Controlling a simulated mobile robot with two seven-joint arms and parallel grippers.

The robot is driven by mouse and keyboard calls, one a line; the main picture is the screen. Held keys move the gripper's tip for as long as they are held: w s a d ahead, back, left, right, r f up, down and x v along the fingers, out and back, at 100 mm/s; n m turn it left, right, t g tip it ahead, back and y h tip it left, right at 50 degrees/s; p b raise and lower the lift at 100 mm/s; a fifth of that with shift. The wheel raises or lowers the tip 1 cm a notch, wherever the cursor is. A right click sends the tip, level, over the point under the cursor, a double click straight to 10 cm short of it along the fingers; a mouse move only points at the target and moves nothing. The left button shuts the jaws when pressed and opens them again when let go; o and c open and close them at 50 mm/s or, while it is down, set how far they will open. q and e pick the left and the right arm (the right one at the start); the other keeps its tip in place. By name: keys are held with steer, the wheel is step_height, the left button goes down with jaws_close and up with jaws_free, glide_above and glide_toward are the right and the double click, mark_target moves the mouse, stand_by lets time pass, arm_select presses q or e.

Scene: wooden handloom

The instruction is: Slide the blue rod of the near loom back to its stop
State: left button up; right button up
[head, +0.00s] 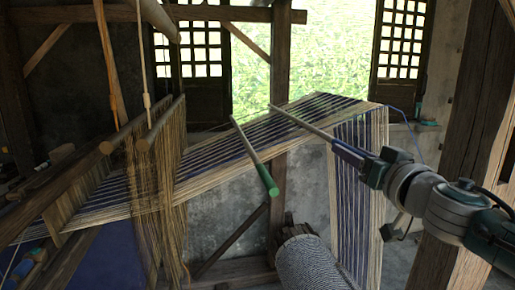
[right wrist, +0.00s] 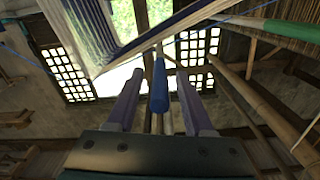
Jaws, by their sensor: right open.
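The blue rod shows in the head view as a pale shaft (head: 302,123) running from the warp threads down to my right gripper (head: 343,149). Its blue end (right wrist: 158,88) shows in the right wrist view between the two purple fingers of my right gripper (right wrist: 160,74). The fingers are open, one on each side of the rod, with a visible gap to each. In the head view the fingers largely hide the rod's blue end. My left gripper is not in view.
A second rod with a green end (head: 262,172) lies across the warp (head: 225,150) to the left. A dark woven roll (head: 308,262) is below. A thick wooden post (head: 468,130) stands at the right, close to my right arm. Hanging cords and beams fill the left.

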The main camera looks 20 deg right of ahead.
steer(key=shift+w+d, duration=0.15)
steer(key=shift+w, duration=0.55)
steer(key=shift+c, duration=0.4)
jaws_close()
stand_by(0.6)
